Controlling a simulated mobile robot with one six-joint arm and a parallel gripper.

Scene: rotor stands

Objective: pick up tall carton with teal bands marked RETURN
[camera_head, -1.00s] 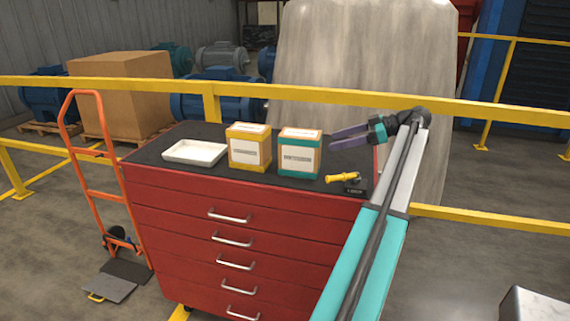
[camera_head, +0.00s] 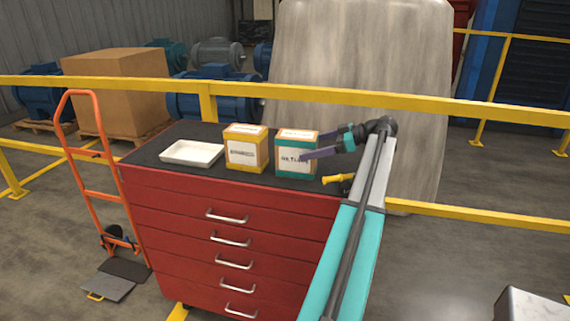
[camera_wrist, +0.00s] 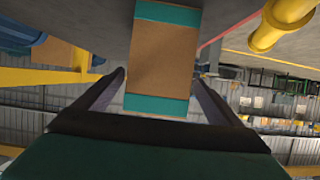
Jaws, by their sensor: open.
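The tall carton with teal bands (camera_head: 296,166) stands upright on the dark top of the red drawer cabinet, its white label partly hidden behind my gripper in the head view. My gripper (camera_head: 305,148) is open, its fingers reaching from the right to the carton. In the wrist view, the carton's plain brown side with teal bands (camera_wrist: 161,60) lies between the two fingers of my gripper (camera_wrist: 160,80), with a gap visible on each side. Whether a finger touches it I cannot tell.
A similar carton with yellow bands (camera_head: 245,167) stands close to the left of the teal one. A white tray (camera_head: 191,161) lies farther left on the red cabinet (camera_head: 190,199). A yellow-handled tool (camera_head: 337,179) lies to the right. A yellow railing (camera_head: 320,96) runs behind.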

